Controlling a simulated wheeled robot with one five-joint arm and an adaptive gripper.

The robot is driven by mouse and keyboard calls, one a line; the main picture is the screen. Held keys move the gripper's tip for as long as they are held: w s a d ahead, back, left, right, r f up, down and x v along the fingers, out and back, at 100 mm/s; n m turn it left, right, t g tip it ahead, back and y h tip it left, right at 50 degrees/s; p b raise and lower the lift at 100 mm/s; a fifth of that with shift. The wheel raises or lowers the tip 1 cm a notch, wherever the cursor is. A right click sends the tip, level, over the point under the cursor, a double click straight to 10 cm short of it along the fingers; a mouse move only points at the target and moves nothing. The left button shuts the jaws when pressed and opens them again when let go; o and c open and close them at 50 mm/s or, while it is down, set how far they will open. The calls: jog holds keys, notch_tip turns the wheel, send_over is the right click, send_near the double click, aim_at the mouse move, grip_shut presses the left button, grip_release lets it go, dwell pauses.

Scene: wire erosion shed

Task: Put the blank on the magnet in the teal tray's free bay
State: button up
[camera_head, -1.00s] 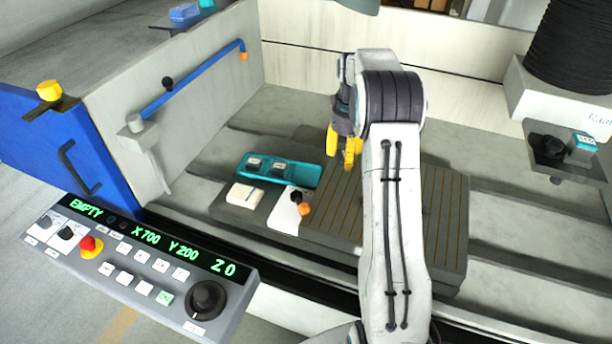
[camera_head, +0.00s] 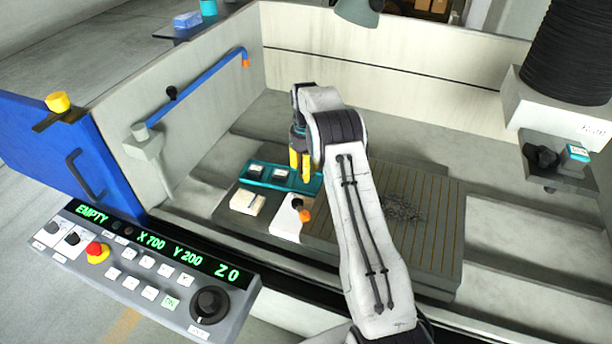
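The teal tray (camera_head: 313,188) lies left of the magnet. Two of its bays hold small dark pieces with pale tops (camera_head: 255,170); its right part is partly covered by my gripper. My gripper (camera_head: 300,174) points down with its yellow fingers over the tray's right end. A narrow gap shows between the fingers, but I cannot tell whether they hold anything. The magnet (camera_head: 440,225) is a dark plate with thin brass lines; my arm hides part of it. I see no blank on its visible part, only a patch of dark chips (camera_head: 402,209).
A white block with a black and orange knob (camera_head: 289,217) stands between tray and magnet. A small pale block (camera_head: 246,202) sits in front of the tray. The control panel (camera_head: 150,262) is at front left, the blue lever bar (camera_head: 200,85) behind.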

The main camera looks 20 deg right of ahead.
jog(key=shift+f+p, duration=0.6)
jog(key=shift+f, duration=1.35)
jog(key=shift+f+b, duration=0.45)
jog(key=shift+b, duration=0.05)
